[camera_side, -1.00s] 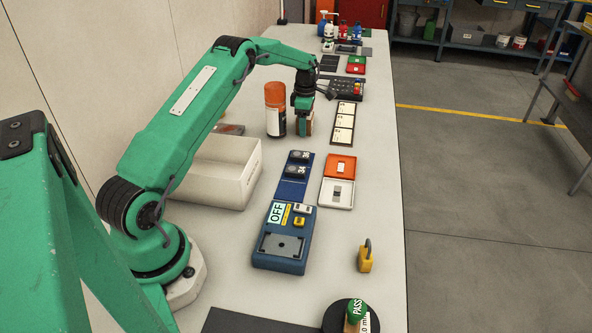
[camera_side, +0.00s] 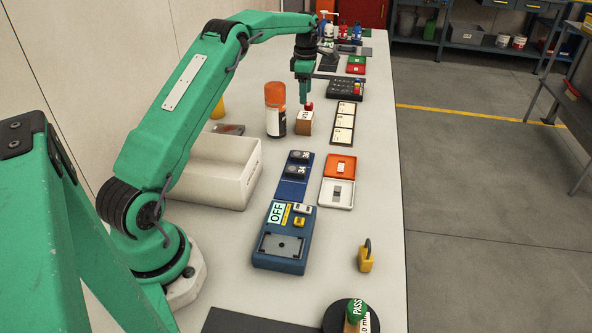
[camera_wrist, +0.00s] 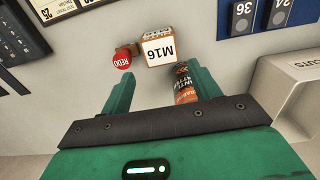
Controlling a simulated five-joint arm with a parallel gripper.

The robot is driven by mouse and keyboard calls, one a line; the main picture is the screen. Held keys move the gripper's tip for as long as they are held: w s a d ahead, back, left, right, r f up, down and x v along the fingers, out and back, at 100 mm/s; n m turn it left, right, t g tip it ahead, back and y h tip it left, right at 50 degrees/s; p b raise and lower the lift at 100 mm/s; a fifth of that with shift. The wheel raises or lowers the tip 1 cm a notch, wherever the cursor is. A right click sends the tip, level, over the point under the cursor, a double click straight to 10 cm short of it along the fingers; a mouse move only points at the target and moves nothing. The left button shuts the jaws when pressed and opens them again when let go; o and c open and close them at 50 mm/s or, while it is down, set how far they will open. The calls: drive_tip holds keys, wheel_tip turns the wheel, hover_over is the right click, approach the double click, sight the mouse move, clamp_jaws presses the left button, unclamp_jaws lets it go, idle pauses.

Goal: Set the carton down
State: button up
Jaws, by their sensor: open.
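The carton (camera_side: 304,124) is a small brown box with a white top label. It stands upright on the bench to the right of an orange-capped can. My gripper (camera_side: 303,96) is open and empty above the carton, pointing down. In the wrist view its two green fingers (camera_wrist: 162,84) are spread apart with nothing between them.
The can (camera_side: 275,110) stands close left of the carton. A red REDO stamp (camera_wrist: 122,59) is beside the carton. A label board (camera_side: 343,123) lies to the right. A white bin (camera_side: 222,185) and a blue panel (camera_side: 294,180) are nearer the front.

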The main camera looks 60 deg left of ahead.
drive_tip(key=shift+r, duration=0.35)
idle(0.4)
drive_tip(key=s+d+r+m+t, duration=0.1)
drive_tip(key=s+d+r+m, duration=0.55)
drive_tip(key=d+r, duration=0.2)
drive_tip(key=s+d+r+m+t, duration=0.2)
drive_tip(key=s+d+r+m, duration=0.3)
drive_tip(key=d+r+m, duration=0.4)
drive_tip(key=s+d+f+m+t, duration=0.1)
drive_tip(key=s+d+m, duration=0.2)
drive_tip(key=s, duration=0.4)
drive_tip(key=s+d+f+m, duration=0.2)
drive_tip(key=s+d+m, duration=0.2)
drive_tip(key=s, duration=0.3)
drive_tip(key=s+d+f+m+t, duration=0.1)
drive_tip(key=s+d+f+m, duration=0.1)
drive_tip(key=s+d+m, duration=0.2)
drive_tip(key=s+d, duration=0.1)
drive_tip(key=s, duration=0.2)
drive_tip(key=shift+s+f+t, duration=0.25)
drive_tip(key=shift+s+t, duration=0.05)
